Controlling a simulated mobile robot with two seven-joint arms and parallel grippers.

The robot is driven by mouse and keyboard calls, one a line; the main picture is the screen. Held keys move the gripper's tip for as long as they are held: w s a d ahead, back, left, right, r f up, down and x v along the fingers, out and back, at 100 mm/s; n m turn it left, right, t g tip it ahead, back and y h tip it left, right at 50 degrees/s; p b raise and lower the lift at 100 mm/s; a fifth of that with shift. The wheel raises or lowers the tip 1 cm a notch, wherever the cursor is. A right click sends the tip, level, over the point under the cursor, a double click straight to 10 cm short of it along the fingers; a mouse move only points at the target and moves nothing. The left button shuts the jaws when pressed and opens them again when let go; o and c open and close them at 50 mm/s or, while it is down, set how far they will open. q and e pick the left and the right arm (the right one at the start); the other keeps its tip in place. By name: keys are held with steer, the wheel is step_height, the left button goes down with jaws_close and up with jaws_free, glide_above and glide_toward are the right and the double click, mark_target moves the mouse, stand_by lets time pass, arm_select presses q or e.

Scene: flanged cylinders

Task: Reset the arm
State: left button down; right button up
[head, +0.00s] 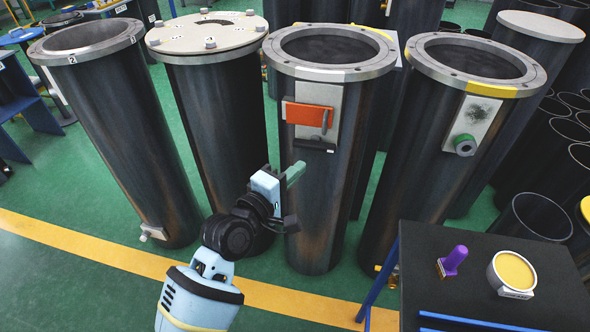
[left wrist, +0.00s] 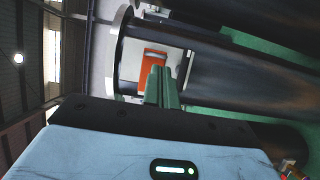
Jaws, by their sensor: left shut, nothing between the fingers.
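My left arm comes in from the bottom in the head view. Its gripper (head: 296,172) has green fingers held together, with nothing between them. It is in front of the tall dark cylinders, just below and left of the orange plate (head: 307,115) on the third cylinder (head: 330,215). In the left wrist view the green fingers (left wrist: 162,88) are shut and overlap the lower part of the orange plate (left wrist: 153,62). I cannot tell how far apart they are. My right gripper is in neither view.
Open cylinders stand at left (head: 125,140) and right (head: 430,150); a bolted lid (head: 207,33) covers the second. A dark table (head: 430,265) at lower right carries a purple-handled item (head: 453,260) and a round yellow-topped container (head: 512,272). Green floor with a yellow line (head: 100,258) is clear at lower left.

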arm_select(q)
steer(key=s+a+f+m+g+y, duration=0.1)
steer(key=s+a+f+y, duration=0.1)
steer(key=s+a+f, duration=0.3)
steer(key=s+a+f+m+y, duration=0.1)
steer(key=s+f+m, duration=0.1)
steer(key=f, duration=0.5)
steer(key=s+a+f+m+g+y, duration=0.1)
steer(key=s+a+f+y, duration=0.1)
steer(key=s+f, duration=0.3)
steer(key=s+a+f+m+g+y, duration=0.1)
steer(key=s+a+f+m, duration=0.3)
steer(key=s, duration=0.7)
steer(key=s+a+f+m+g+y, duration=0.2)
steer(key=s+a+f+m, duration=0.3)
steer(key=s+f, duration=0.4)
steer(key=shift+s+a+g+p, duration=0.3)
steer(key=shift+s+a+g, duration=0.1)
steer(key=shift+s+a, duration=0.65)
steer(key=shift+s+d+f, duration=0.1)
steer(key=shift+d, duration=0.05)
